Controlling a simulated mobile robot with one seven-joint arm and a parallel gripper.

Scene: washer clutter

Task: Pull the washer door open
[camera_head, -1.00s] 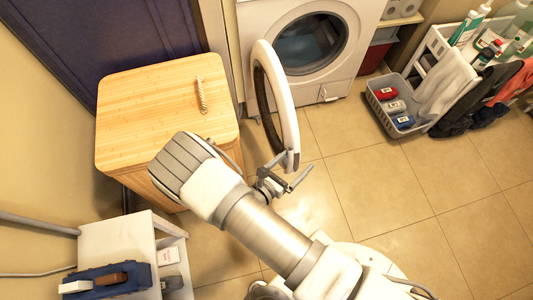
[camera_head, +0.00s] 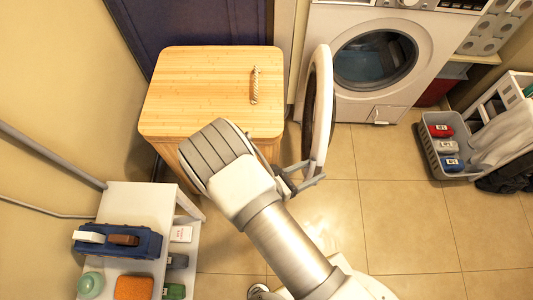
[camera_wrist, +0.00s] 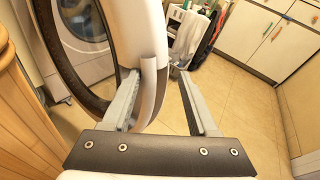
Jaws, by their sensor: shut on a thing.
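The washer door (camera_head: 319,112) is a white ring with a dark inner rim. It stands swung wide open on the left side of the washer (camera_head: 347,30), seen nearly edge-on in the head view. The round drum opening (camera_head: 375,60) is uncovered. My gripper (camera_head: 303,183) is at the lower front edge of the door. The exact contact is partly hidden in the head view.
A wooden cabinet (camera_head: 207,85) with a rope handle stands close left of the door. A white shelf (camera_head: 135,205) holding a blue toolbox (camera_head: 117,241) is at lower left. A grey basket (camera_head: 447,150) stands at right. The tiled floor (camera_head: 400,215) before the washer is clear.

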